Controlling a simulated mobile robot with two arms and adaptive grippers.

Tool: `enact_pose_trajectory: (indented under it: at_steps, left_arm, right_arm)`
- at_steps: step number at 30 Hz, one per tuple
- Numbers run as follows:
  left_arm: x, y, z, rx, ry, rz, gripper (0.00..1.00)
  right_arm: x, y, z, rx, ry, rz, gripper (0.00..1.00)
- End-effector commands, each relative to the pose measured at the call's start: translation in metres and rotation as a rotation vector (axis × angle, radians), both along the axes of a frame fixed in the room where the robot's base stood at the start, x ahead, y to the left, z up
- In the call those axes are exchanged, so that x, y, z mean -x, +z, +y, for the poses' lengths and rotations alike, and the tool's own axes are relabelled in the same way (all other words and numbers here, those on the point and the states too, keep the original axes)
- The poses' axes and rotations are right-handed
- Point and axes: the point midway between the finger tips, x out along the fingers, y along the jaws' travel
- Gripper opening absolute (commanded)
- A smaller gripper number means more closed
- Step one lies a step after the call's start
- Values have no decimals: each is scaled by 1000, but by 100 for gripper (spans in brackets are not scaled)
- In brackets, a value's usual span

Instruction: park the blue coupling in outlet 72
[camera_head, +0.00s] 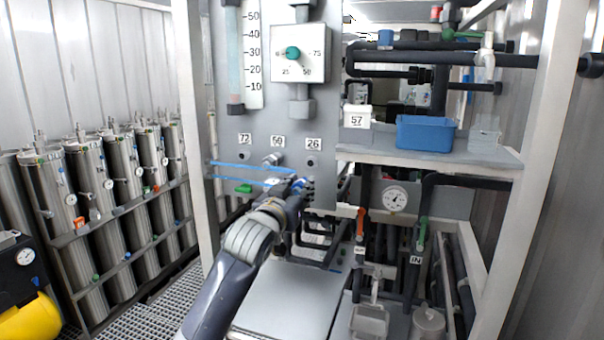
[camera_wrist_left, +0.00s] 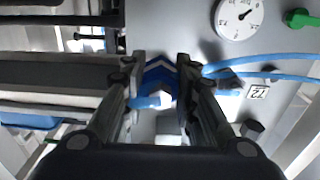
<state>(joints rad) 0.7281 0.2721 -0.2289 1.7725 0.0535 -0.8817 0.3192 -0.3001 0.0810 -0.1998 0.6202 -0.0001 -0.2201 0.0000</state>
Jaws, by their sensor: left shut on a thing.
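My left gripper (camera_head: 300,187) is at the lower right of the grey panel, below the 26 label. In the left wrist view its two fingers (camera_wrist_left: 160,92) are shut on the blue coupling (camera_wrist_left: 158,78). The coupling is mostly hidden by the gripper in the head view, where a little blue shows (camera_head: 298,183). Outlet 72 (camera_head: 244,155) is a dark port under its label at the panel's left, up and left of the gripper. It looks empty. Whether the coupling touches anything in front of it cannot be told. My right gripper is out of view.
Thin blue hoses (camera_head: 236,166) run across the panel below the outlets. A metal fitting (camera_head: 271,159) sits under the middle label; outlet 26 (camera_head: 311,161) is right of it. A green handle (camera_head: 244,188) sits low left. A shelf with a blue bin (camera_head: 425,133) is at right.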

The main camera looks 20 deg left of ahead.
Motion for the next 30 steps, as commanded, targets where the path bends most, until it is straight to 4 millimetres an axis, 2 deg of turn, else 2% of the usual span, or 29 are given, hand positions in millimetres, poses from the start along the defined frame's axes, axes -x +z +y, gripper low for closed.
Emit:
enact_pose_trajectory:
  at_steps: [1,6,11,15,21,27,30]
  left_arm:
    - [6,-32,-6,3,-7,9,0]
    - [41,-118,-22,7,-20,9,0]
    - [85,-189,-34,15,-25,5,0]
    - [128,-242,-40,25,-23,2,0]
    - [193,-303,-42,28,-4,3,0]
    - [248,-337,-37,19,21,6,0]
    - [265,-345,-35,12,30,6,0]
  right_arm:
    - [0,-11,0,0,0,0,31]
    - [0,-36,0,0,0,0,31]
    - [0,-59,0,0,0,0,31]
    - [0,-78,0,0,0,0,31]
    - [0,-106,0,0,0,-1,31]
    - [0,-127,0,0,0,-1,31]
    - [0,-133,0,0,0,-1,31]
